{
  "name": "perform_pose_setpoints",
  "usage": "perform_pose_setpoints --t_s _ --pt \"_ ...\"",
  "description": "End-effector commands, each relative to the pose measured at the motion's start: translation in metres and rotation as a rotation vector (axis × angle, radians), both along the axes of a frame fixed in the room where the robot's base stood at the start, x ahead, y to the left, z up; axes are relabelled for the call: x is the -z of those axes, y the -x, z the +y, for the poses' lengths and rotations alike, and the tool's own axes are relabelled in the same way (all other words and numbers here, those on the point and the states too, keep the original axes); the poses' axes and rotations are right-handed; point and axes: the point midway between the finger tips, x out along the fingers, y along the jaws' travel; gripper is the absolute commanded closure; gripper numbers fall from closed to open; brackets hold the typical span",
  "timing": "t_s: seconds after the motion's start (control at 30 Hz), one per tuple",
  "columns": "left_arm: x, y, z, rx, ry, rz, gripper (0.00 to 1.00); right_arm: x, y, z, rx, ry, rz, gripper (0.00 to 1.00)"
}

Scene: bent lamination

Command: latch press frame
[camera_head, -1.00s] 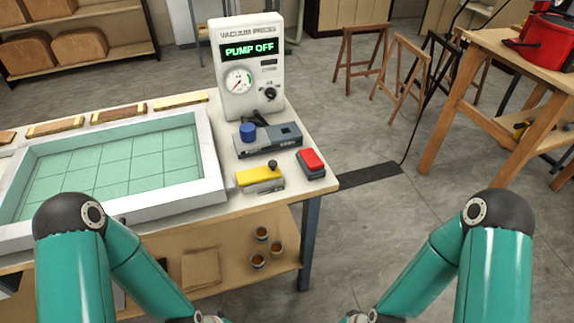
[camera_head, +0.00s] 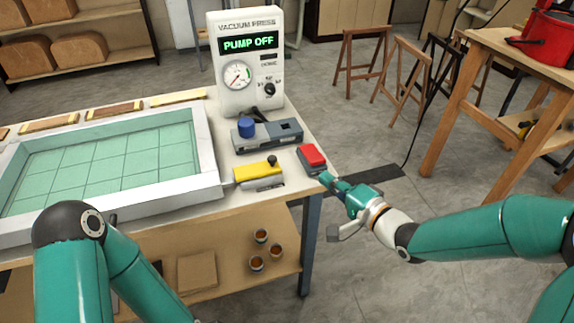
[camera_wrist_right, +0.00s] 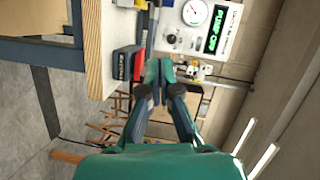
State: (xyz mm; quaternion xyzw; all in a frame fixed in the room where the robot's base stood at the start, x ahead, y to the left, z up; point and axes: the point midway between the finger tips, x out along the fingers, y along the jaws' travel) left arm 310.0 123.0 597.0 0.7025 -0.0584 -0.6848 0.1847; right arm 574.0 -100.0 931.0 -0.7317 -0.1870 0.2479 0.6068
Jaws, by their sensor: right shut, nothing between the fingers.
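The press frame (camera_head: 207,185) is a pale rectangular frame around a green gridded sheet (camera_head: 100,165), lying flat on the table at the left. A yellow latch block with a black knob (camera_head: 257,171) sits at the frame's right side. My right gripper (camera_head: 330,178) is shut and empty at the table's right edge, close beside a red-topped box (camera_head: 312,157). I cannot tell if they touch. In the right wrist view the shut fingers (camera_wrist_right: 158,70) point toward the white press unit, with the red box (camera_wrist_right: 127,64) beside them. My left gripper is out of view.
The vacuum press unit (camera_head: 247,65) reads PUMP OFF and stands at the table's back. A grey box with a blue knob (camera_head: 268,136) lies between it and the yellow block. Wood strips (camera_head: 115,110) line the back.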

Motion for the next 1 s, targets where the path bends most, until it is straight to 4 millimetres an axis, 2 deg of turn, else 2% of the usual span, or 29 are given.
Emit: perform_pose_setpoints --t_s 0.3,0.47,0.67,0.9,1.0 --pt "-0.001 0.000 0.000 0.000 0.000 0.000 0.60 0.001 -0.001 0.001 0.001 0.000 0.003 1.00" --pt "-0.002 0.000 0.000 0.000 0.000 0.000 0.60 0.002 -0.009 0.007 0.001 0.000 0.004 1.00" --pt "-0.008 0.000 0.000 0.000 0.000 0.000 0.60 0.007 -0.035 0.026 -0.002 0.001 0.006 1.00" --pt "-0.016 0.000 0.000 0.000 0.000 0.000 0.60 0.013 -0.075 0.055 -0.002 0.001 0.004 1.00" --pt "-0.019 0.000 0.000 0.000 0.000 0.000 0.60 0.016 -0.082 0.070 -0.005 0.001 0.006 1.00"
